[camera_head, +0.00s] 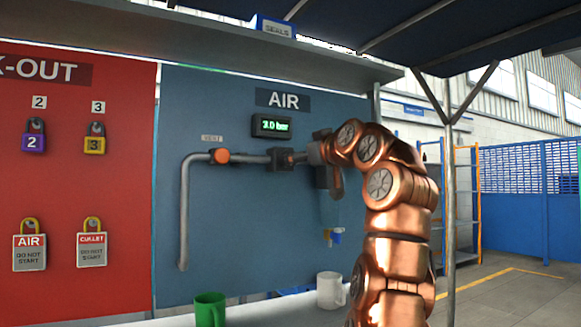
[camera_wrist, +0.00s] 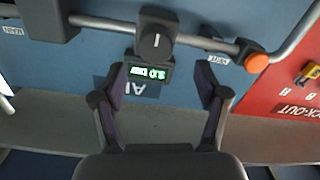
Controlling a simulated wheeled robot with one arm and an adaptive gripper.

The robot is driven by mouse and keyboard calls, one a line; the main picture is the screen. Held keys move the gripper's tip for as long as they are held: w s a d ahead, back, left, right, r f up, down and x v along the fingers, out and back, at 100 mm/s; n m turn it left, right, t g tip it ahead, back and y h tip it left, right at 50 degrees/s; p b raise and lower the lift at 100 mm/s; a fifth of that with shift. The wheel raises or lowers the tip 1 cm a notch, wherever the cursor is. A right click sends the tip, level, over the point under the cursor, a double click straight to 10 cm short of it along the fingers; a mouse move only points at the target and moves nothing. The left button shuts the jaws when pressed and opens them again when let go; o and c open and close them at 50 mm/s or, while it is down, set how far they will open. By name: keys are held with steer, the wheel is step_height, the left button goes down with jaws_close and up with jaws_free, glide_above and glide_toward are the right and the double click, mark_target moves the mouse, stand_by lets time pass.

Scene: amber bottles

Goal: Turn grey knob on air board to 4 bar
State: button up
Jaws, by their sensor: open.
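The blue air board (camera_head: 230,240) stands upright under an AIR sign, and it also shows upside down in the wrist view (camera_wrist: 250,20). The grey knob (camera_wrist: 155,41), dark and round with a white mark, sits on a block on the pipe; in the head view the knob block (camera_head: 284,159) is left of my arm's end. The pressure display (camera_head: 271,126) seems to read 3.0 bar, its first digit blurred; it glows green in the wrist view (camera_wrist: 150,73). My gripper (camera_wrist: 160,78) is open and empty, its fingers apart, the knob just beyond and above the fingertips in the picture.
An orange knob (camera_head: 221,156) is on the same grey pipe (camera_head: 185,215). A red lock-out board (camera_head: 110,180) with padlocks and tags stands left. A green mug (camera_head: 210,310) and a white mug (camera_head: 329,290) stand below. A filter bowl (camera_head: 329,208) hangs beside my arm.

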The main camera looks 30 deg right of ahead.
steer(key=shift+d+r, duration=0.1)
steer(key=shift+d, duration=0.15)
steer(key=w+p, duration=0.1)
steer(key=w, duration=0.1)
steer(key=w+p, duration=0.1)
steer(key=w, duration=0.2)
steer(key=w+p, duration=0.1)
steer(key=w, duration=0.1)
steer(key=shift+w+d, duration=0.2)
steer(key=shift+d, duration=0.1)
steer(key=c, duration=1.2)
steer(key=shift+o, duration=0.2)
steer(key=shift+m, duration=0.3)
